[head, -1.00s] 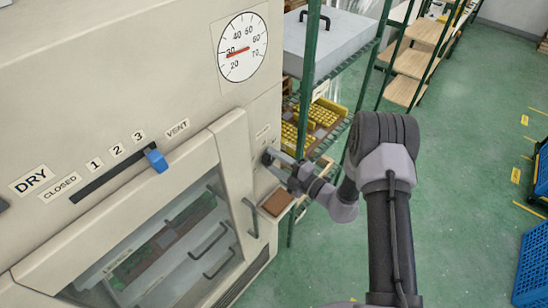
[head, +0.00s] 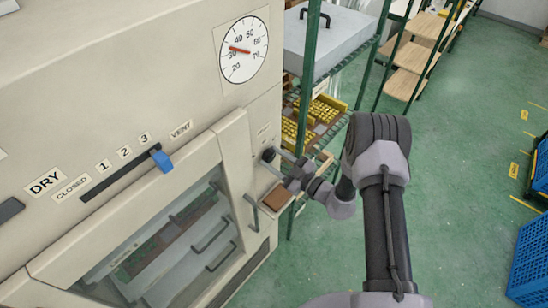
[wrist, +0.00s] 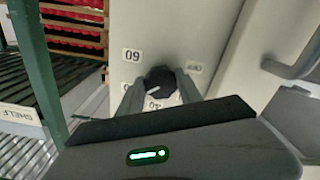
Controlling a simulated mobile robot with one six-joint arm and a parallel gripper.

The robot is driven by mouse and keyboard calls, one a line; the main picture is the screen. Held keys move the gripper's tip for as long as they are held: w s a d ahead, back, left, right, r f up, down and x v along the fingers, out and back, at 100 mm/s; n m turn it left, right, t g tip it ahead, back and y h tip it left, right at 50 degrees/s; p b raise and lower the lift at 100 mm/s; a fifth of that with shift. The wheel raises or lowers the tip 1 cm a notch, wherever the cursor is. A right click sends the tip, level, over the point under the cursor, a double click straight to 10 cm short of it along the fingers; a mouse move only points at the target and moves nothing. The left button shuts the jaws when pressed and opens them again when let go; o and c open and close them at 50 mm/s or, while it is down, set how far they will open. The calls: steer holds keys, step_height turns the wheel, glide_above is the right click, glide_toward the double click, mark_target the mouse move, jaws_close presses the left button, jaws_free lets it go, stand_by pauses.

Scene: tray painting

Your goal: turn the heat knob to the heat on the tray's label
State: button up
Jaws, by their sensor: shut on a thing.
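The heat knob (wrist: 160,80) is a dark round knob with a white pointer line, on the oven's side panel. In the wrist view the line points to the lower left. Printed marks 60 (wrist: 132,54), 40 (wrist: 152,104) and OFF (wrist: 194,67) surround it; another mark is mostly hidden by a finger. My gripper (head: 270,156) is shut on the knob, a finger on each side. The round dial (head: 244,50) has its red needle between 30 and 40. A tray (head: 160,250) shows behind the oven glass; I cannot read its label.
A blue slider (head: 162,161) sits between 3 and VENT on the oven front. The oven door handle (head: 251,213) and a brown block (head: 275,197) are just below my gripper. A green-framed shelf (head: 307,90) stands close behind.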

steer(key=shift+m, duration=0.6)
steer(key=shift+f+m, duration=0.1)
steer(key=shift+m, duration=0.2)
steer(key=o, duration=1.4)
steer(key=shift+c, duration=0.2)
steer(key=v, duration=1.7)
steer(key=shift+s, duration=0.25)
steer(key=shift+d, duration=0.15)
